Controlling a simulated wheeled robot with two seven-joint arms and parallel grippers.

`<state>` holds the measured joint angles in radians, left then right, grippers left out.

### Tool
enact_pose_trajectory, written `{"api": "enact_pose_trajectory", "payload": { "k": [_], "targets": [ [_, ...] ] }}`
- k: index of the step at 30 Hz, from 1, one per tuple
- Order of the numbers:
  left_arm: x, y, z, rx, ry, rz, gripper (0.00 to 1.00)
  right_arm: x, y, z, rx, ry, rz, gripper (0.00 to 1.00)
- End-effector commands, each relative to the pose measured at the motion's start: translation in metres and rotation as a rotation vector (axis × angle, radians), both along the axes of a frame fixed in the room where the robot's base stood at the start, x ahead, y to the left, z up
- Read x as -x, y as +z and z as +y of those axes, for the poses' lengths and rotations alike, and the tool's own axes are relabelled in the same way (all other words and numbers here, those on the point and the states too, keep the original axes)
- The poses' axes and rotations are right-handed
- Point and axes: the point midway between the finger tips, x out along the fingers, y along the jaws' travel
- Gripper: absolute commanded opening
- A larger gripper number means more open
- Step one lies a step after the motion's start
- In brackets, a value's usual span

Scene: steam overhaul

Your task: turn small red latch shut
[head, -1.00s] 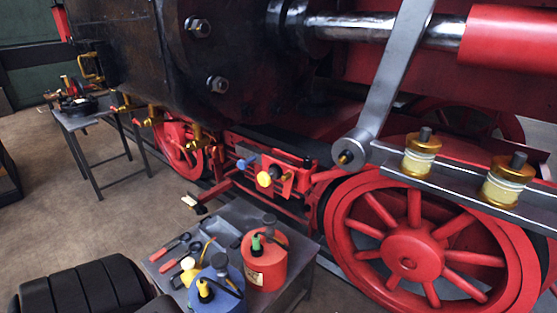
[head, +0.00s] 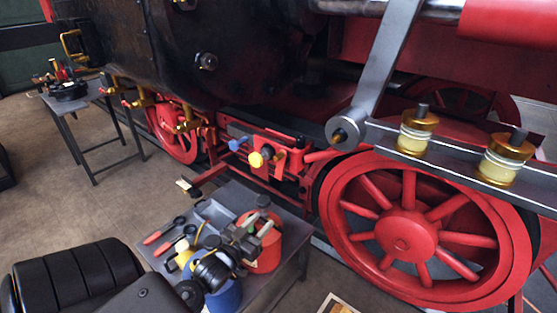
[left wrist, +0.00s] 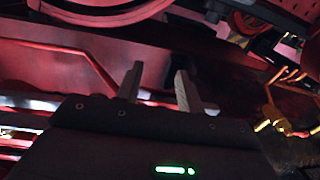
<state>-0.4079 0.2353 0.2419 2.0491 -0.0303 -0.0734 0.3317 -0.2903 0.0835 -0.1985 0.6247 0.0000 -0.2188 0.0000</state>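I cannot single out the small red latch with certainty. Small red-tipped brass cocks (head: 140,101) hang under the black cylinder at the left in the head view. A red bracket with a yellow knob (head: 256,159) and a blue knob (head: 236,145) sits by the front of the large wheel. My left gripper (head: 250,229) is above the low tool table, in front of the red can, apart from the bracket. In the left wrist view its two fingers (left wrist: 157,82) stand apart with nothing between them. My right gripper is not in view.
The low grey table (head: 160,257) holds red-handled tools (head: 164,231), a red can (head: 267,252) and a blue can (head: 226,296) partly hidden by my gripper. The red wheel (head: 405,232) is at the right. A second table (head: 70,104) stands far left. Open floor lies between the tables.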

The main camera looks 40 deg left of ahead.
Motion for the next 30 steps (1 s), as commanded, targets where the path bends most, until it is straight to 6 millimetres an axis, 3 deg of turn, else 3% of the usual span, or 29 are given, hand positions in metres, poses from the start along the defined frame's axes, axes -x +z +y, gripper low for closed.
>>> {"api": "enact_pose_trajectory", "payload": {
  "k": [1, 3, 6, 9, 17, 30],
  "targets": [
    [0.005, 0.044, -0.002, -0.015, -0.014, -0.089, 0.38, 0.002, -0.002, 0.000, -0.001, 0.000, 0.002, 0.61],
    [0.014, 0.092, -0.006, -0.030, -0.033, -0.188, 0.38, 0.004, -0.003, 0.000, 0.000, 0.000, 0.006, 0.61],
    [0.027, 0.139, -0.013, -0.046, -0.055, -0.286, 0.38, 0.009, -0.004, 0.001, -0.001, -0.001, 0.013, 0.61],
    [0.035, 0.163, -0.018, -0.056, -0.069, -0.338, 0.38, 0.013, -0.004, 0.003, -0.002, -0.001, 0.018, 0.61],
    [0.034, 0.175, -0.020, -0.059, -0.075, -0.358, 0.38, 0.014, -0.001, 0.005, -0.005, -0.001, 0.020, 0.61],
    [-0.034, 0.206, -0.019, -0.059, -0.074, -0.357, 0.38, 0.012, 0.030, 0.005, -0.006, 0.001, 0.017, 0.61]
  ]
}}
